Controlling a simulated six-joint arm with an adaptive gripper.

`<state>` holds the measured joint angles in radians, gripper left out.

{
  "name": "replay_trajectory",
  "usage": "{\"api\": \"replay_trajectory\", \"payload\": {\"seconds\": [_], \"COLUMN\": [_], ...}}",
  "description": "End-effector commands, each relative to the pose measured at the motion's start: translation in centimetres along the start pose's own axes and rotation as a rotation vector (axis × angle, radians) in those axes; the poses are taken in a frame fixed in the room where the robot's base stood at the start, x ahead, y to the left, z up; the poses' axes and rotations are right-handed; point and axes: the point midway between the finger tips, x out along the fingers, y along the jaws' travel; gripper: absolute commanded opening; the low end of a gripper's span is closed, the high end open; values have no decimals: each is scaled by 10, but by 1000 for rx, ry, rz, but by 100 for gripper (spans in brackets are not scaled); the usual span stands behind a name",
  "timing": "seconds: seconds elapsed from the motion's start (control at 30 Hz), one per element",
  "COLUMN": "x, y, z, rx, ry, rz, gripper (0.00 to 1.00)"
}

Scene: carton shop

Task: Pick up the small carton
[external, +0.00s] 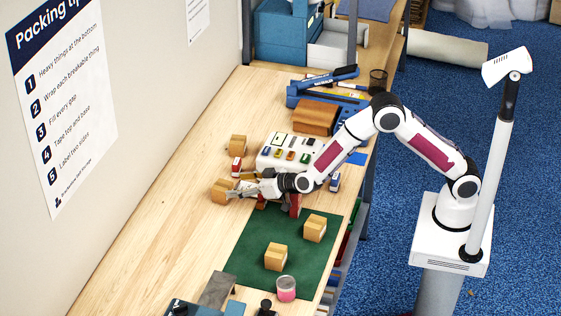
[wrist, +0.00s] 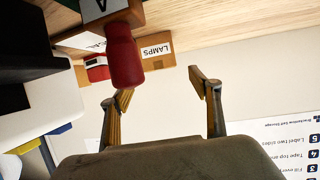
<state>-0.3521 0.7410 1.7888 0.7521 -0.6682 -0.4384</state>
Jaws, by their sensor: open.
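Several small cartons show in the external view. One carton (external: 221,189) is on the wooden bench at my gripper's fingertips, and another (external: 238,143) stands behind it. Two more, a front carton (external: 275,257) and a right carton (external: 315,228), sit on the green mat. I cannot tell which one the task means. My gripper (external: 234,192) is low over the bench, beside the nearest carton; whether they touch is unclear. In the wrist view my gripper (wrist: 162,86) is open with nothing between its fingers. A carton labelled LAMPS (wrist: 157,62) lies beyond the fingertips.
A red object (wrist: 122,56) overlaps the left finger in the wrist view. In the external view, a white tray (external: 285,151) of small items and a brown box (external: 315,117) stand behind my gripper. A pink-and-white tub (external: 286,289) is on the mat's front edge. The bench's left side is clear.

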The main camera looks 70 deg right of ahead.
Motion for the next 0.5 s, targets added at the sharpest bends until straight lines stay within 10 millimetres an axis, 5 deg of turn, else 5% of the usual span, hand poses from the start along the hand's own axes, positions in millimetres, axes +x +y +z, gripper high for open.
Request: {"api": "replay_trajectory", "payload": {"seconds": [0.5], "x": [33], "y": [0], "z": [1], "rx": [1], "ry": [0], "rz": [1], "gripper": [62]}}
